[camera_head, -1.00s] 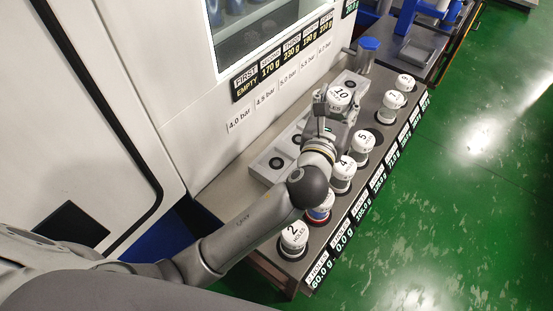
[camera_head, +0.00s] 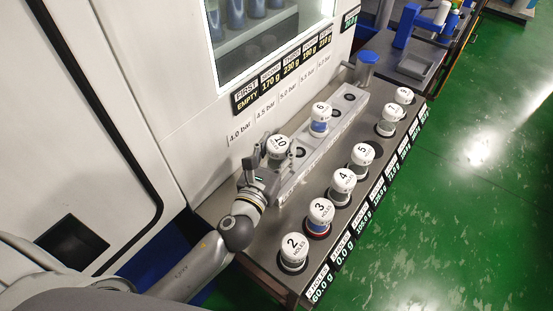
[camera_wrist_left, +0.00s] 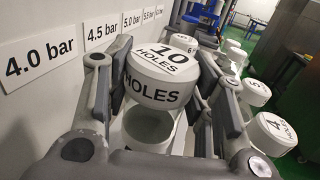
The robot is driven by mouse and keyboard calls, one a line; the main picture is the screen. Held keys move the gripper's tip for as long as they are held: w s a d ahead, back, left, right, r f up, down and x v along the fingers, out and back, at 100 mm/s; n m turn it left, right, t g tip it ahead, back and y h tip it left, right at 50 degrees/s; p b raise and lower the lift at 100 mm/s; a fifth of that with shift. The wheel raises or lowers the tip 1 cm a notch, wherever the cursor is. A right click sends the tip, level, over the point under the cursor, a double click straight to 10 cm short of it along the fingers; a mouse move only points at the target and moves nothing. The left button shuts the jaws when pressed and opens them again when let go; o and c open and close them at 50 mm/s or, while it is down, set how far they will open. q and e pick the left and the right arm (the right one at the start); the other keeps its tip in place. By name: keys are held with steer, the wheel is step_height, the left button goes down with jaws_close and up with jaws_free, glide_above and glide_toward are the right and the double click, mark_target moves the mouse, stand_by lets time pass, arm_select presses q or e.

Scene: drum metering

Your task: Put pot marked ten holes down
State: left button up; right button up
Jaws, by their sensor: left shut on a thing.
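The pot marked ten holes (camera_head: 279,146) has a white lid with "10" on it. My left gripper (camera_head: 277,162) is shut on it, above the near end of the grey rack (camera_head: 325,146). In the left wrist view the pot (camera_wrist_left: 160,78) sits between the two fingers, tilted in the picture, with its grey body below the lid. I cannot tell whether its base touches the rack; the fingers hide that. A pot marked 6 (camera_head: 320,118) stands in the rack farther along. My right gripper is not in view.
Pots marked 2 (camera_head: 294,250), 3 (camera_head: 320,212), 4 (camera_head: 342,184) and 5 (camera_head: 362,156) stand along the bench's right edge, with more beyond. The white machine wall with pressure labels (camera_head: 264,132) is close on the left. A blue-topped post (camera_head: 367,58) stands at the far end.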

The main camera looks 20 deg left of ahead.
mark_target(273, 166)
arm_select(q)
steer(key=shift+s+f+b, duration=0.1)
steer(key=shift+f+b, duration=0.4)
steer(key=shift+f, duration=1.15)
steer(key=shift+a, duration=0.1)
steer(key=shift+f, duration=0.15)
steer(key=o, duration=1.2)
steer(key=shift+c, duration=0.2)
